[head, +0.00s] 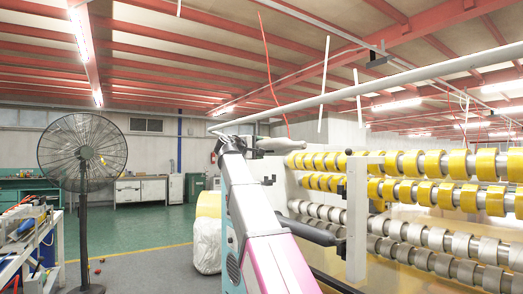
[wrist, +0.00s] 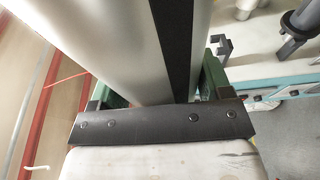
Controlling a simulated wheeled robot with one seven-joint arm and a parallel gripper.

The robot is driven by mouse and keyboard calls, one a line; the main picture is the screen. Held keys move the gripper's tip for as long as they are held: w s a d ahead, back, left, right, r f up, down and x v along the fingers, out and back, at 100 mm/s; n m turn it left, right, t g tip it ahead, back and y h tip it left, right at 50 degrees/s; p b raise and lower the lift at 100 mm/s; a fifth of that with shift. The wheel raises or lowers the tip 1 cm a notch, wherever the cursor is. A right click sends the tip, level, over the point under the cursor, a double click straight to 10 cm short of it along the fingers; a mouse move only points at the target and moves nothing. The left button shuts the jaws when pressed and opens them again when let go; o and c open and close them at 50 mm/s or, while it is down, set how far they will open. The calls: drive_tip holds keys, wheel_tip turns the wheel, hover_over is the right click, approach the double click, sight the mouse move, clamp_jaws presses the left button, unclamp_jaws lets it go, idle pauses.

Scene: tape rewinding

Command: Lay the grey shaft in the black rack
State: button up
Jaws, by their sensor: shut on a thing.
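The grey shaft (wrist: 110,45) fills the upper middle of the wrist view, close up, with a black stripe along it. My gripper (wrist: 160,86) is shut on it, with a green finger at each side of the shaft. In the head view the long light grey shaft (head: 370,91) slants from above my wrist up to the right edge, high above the rolls. The grip itself is hard to make out there. I cannot clearly pick out the black rack. Dark hook-shaped brackets show at the right of the wrist view (wrist: 295,40).
A machine with rows of yellow tape rolls (head: 430,193) and grey rolls (head: 425,237) stands at the right, with a white upright post (head: 357,215). A fan (head: 83,160) and a cluttered bench (head: 30,240) are at the left. Green floor (head: 140,232) is open between.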

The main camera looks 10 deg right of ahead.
drive_tip(key=s+a, duration=0.3)
drive_tip(key=a, duration=0.6)
drive_tip(key=shift+r, duration=0.2)
idle(0.7)
drive_tip(key=shift+s, duration=0.1)
drive_tip(key=w+d+f+y, duration=0.15)
drive_tip(key=w+f, duration=0.25)
drive_tip(key=f, duration=0.8)
drive_tip(key=w+d+f, duration=0.2)
drive_tip(key=w+f, duration=0.2)
drive_tip(key=f, duration=0.8)
drive_tip(key=w+d+f, duration=0.2)
drive_tip(key=w+f, duration=0.1)
drive_tip(key=f, duration=0.8)
drive_tip(key=s+d+f, duration=0.2)
drive_tip(key=d+f, duration=0.1)
drive_tip(key=f, duration=1.3)
drive_tip(key=s+d+f+g+y, duration=0.1)
drive_tip(key=d+f, duration=0.2)
drive_tip(key=f, duration=1.4)
drive_tip(key=s+d+f+y, duration=0.1)
drive_tip(key=s+d+f, duration=0.1)
drive_tip(key=f, duration=1.4)
drive_tip(key=shift+s+d+f+m+g, duration=0.3)
drive_tip(key=shift+d+m+g, duration=0.1)
drive_tip(key=shift+d, duration=0.5)
